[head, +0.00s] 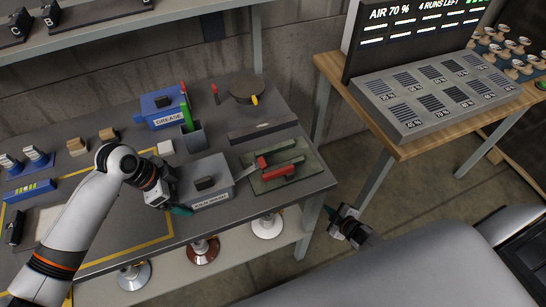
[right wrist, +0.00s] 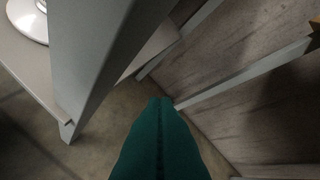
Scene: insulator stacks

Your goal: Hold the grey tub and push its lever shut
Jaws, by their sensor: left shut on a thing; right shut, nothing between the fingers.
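My right gripper (head: 331,213) is off the bench's right front corner, apart from the tub. Its teal fingers are shut and empty in the right wrist view (right wrist: 160,140).
The bench leg (right wrist: 92,70) is close to my right gripper. A wooden table (head: 405,146) stands at right.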

